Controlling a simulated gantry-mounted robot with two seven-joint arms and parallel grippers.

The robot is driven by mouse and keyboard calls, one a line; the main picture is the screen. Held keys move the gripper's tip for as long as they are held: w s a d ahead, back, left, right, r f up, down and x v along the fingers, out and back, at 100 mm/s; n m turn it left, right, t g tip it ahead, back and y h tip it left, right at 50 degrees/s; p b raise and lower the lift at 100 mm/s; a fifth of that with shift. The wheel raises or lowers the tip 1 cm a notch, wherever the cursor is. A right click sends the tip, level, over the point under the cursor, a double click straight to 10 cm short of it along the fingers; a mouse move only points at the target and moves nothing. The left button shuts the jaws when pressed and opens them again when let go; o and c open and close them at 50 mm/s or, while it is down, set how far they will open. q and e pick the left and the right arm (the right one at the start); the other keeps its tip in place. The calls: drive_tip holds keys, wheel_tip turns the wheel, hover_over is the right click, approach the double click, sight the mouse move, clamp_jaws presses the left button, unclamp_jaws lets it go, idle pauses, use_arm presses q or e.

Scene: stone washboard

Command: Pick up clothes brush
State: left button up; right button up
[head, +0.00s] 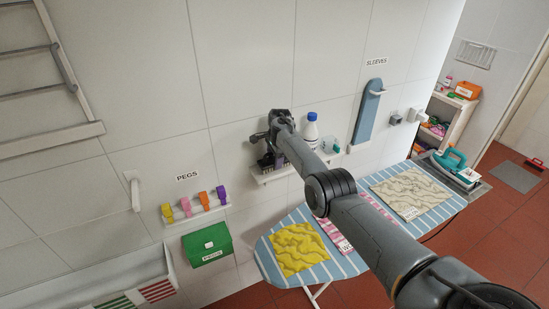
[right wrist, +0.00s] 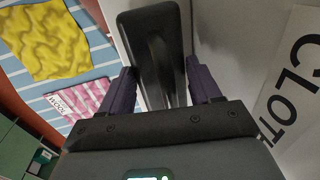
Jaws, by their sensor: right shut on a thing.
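The clothes brush (right wrist: 156,45) is a long black piece with a rounded end in the right wrist view. My right gripper (right wrist: 163,88) has a dark finger on each side of it and is shut on it. In the head view my right gripper (head: 268,156) is at the small wall shelf (head: 290,173), left of a white bottle with a blue cap (head: 311,132). My gripper and arm largely hide the brush there. I cannot tell whether it still touches the shelf. My left gripper is not in view.
Below stands a striped ironing board (head: 272,245) with a yellow cloth (head: 298,248), a pink striped cloth (right wrist: 82,100) and a cream cloth (head: 411,191). A teal iron (head: 455,168) is at its right end. A green box (head: 207,245) and a peg shelf (head: 196,213) are left.

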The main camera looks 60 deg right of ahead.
wheel_tip(320, 180, up, 6)
drive_tip(key=shift+s+r, duration=0.15)
drive_tip(key=shift+r, duration=0.05)
drive_tip(key=shift+s+a, duration=0.15)
drive_tip(key=shift+s, duration=0.1)
drive_tip(key=s+a+p, duration=0.3)
drive_tip(key=s+a, duration=0.2)
drive_tip(key=s, duration=0.3)
drive_tip(key=s+a+p, duration=0.4)
drive_tip(key=s, duration=0.4)
drive_tip(key=shift+a, duration=0.35)
drive_tip(key=o, duration=0.5)
drive_tip(key=shift+c, duration=1.6)
